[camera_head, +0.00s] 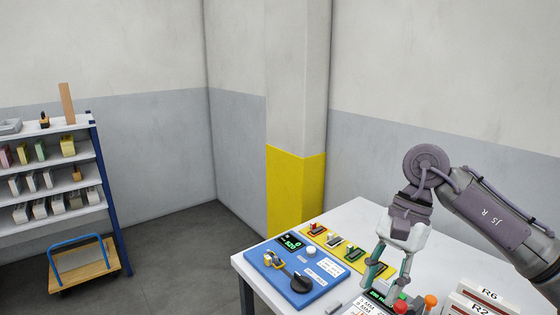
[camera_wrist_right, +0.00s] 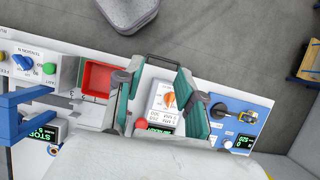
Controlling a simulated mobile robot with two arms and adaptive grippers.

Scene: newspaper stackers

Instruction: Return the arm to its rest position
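My right arm comes in from the right in the head view, with its gripper (camera_head: 388,278) pointing down over the table. Its two fingers stand apart, and it also shows open in the wrist view (camera_wrist_right: 160,88). I see nothing held between the fingers. Below it is a white control panel with an orange knob (camera_wrist_right: 169,100), a red button (camera_head: 402,306) and a green-lit display. I cannot tell whether the fingertips touch the panel. My left arm and gripper are not in view.
A blue panel (camera_head: 322,291) with a black knob and a yellow strip with switches (camera_head: 319,235) lie on the white table (camera_head: 352,212). A red tray (camera_wrist_right: 97,78) shows in the wrist view. A shelf rack (camera_head: 101,170) and a trolley (camera_head: 85,272) stand left; floor between is clear.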

